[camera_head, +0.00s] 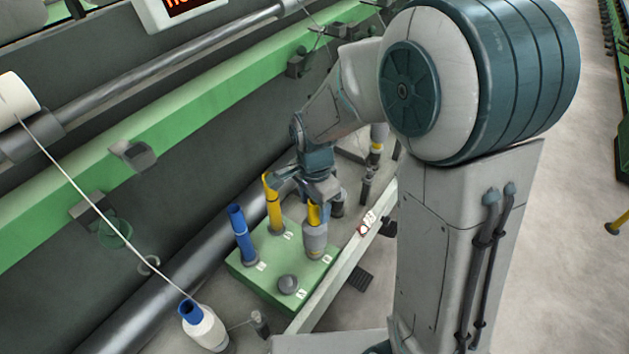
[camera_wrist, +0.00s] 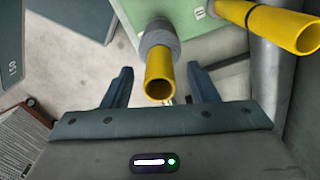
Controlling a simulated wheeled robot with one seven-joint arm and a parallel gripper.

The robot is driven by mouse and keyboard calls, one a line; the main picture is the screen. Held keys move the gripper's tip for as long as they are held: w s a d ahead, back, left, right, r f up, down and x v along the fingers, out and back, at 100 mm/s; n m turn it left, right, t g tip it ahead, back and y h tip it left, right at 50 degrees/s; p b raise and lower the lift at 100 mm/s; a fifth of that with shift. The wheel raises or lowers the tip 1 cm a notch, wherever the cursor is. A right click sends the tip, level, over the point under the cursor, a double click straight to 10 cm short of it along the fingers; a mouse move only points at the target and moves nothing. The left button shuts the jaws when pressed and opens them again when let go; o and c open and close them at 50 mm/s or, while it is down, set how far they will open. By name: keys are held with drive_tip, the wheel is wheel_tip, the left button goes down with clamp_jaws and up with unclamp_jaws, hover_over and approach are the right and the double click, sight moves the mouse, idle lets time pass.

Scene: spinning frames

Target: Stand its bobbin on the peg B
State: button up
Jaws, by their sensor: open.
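My gripper (camera_head: 316,203) is open above the near right corner of a green block (camera_head: 262,262). Its fingers (camera_wrist: 161,84) stand either side of the upper yellow tube of a bobbin (camera_head: 315,240), which has a grey thicker lower part. In the wrist view this yellow tube (camera_wrist: 159,78) sits between the fingers, with a gap on each side. A second yellow tube (camera_head: 273,203) and a blue tube (camera_head: 242,236) stand upright on the block. A short grey peg (camera_head: 288,283) at the front is bare. The block's small labels are too small to read, so I cannot tell which is B.
A white-wound bobbin with a blue top (camera_head: 204,327) stands at the lower left, a thread running up from it. A pale rail (camera_head: 335,283) runs along the block's right side. A long dark roller (camera_head: 170,295) lies to its left. Other spindles stand behind my gripper.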

wheel_tip(320, 180, up, 12)
idle(0.3)
idle(1.3)
